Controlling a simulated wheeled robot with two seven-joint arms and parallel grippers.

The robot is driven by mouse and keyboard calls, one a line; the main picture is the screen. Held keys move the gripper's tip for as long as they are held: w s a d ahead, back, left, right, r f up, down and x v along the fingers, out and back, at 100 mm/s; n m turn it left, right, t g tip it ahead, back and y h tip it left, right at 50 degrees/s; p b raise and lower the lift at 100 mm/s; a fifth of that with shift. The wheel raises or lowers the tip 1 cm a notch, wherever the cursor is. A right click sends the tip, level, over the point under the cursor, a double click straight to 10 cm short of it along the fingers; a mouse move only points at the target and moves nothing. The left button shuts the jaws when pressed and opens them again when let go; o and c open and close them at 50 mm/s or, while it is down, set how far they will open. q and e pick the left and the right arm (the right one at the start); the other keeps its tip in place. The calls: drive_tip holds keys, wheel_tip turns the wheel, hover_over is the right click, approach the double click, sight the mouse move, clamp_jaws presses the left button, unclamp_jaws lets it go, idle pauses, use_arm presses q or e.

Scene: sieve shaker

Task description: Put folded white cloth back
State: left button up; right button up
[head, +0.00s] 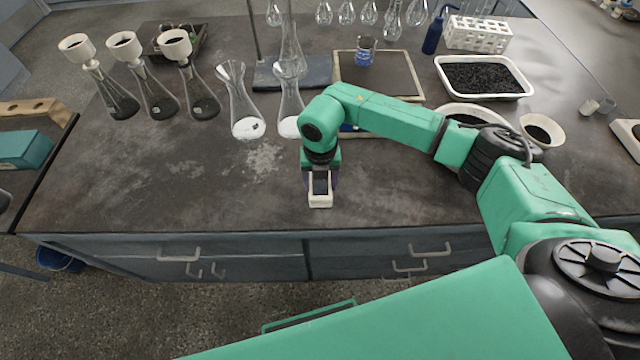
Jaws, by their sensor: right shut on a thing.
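My right gripper (320,188) points down over the front part of the dark bench, left of the picture's middle line or close to it. It is shut on a small pale block-like thing, which I take to be the folded white cloth (320,204). The gripper hides much of the cloth, and I cannot tell whether the cloth touches the bench top. My left gripper is not in view.
The dark bench (120,190) is clear left and right of the gripper. Behind stand glass flasks (246,110), flasks with white funnels (175,75), a white tray of dark grains (485,78) and a white bowl (541,130). Drawers face the front.

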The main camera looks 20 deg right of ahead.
sight(320, 183)
wheel_tip(320, 183, down, 2)
drive_tip(key=shift+f, duration=0.4)
drive_tip(key=o, duration=1.4)
drive_tip(key=shift+c, duration=0.2)
drive_tip(key=shift+r, duration=0.3)
wheel_tip(320, 183, up, 12)
drive_tip(key=b, duration=0.3)
drive_tip(key=shift+f, duration=0.1)
drive_tip(key=shift+f, duration=0.1)
